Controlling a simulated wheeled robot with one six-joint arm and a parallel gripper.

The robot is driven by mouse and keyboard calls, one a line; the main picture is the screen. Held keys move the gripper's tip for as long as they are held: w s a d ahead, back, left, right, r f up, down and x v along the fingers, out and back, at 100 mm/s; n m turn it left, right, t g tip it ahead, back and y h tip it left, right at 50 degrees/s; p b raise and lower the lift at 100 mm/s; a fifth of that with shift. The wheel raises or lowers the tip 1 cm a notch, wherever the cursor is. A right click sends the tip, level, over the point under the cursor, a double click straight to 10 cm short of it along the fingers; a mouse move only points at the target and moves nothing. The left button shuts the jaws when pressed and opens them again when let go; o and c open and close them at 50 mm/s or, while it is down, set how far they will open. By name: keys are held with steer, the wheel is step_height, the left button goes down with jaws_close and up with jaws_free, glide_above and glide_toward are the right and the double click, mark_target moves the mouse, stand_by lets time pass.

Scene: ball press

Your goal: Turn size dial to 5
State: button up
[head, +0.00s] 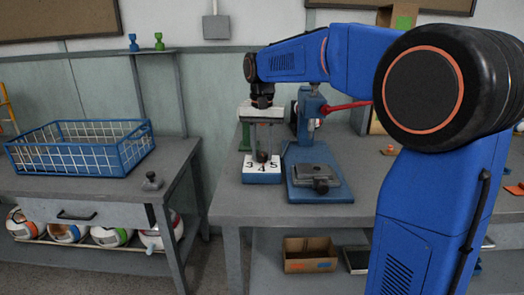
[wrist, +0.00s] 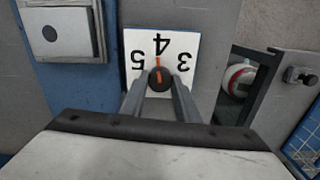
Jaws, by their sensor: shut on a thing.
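The size dial is a black knob (wrist: 160,79) with an orange mark, in front of a white plate (wrist: 134,45) numbered 3, 4 and 5. In the wrist view the numbers are upside down and the orange mark points at the 4. In the head view the plate (head: 248,172) sits on a blue box at the bench's left end. My gripper (wrist: 160,88) points down and is shut on the knob, one finger on each side. It also shows in the head view (head: 263,152). The fingers partly hide the knob.
A blue press (head: 318,178) with a red lever (head: 345,107) stands just right of the dial. A blue wire basket (head: 80,173) stands on the left table, with several balls below. A cardboard box (head: 309,262) is on the shelf under the bench.

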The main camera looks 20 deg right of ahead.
mark_target(262, 154)
steer(key=n, duration=0.5)
steer(key=shift+n, duration=2.5)
steer(key=o, duration=1.1)
steer(key=shift+c, duration=0.2)
steer(key=shift+r, duration=0.1)
step_height(262, 154, up, 17)
steer(key=shift+s+r, duration=0.1)
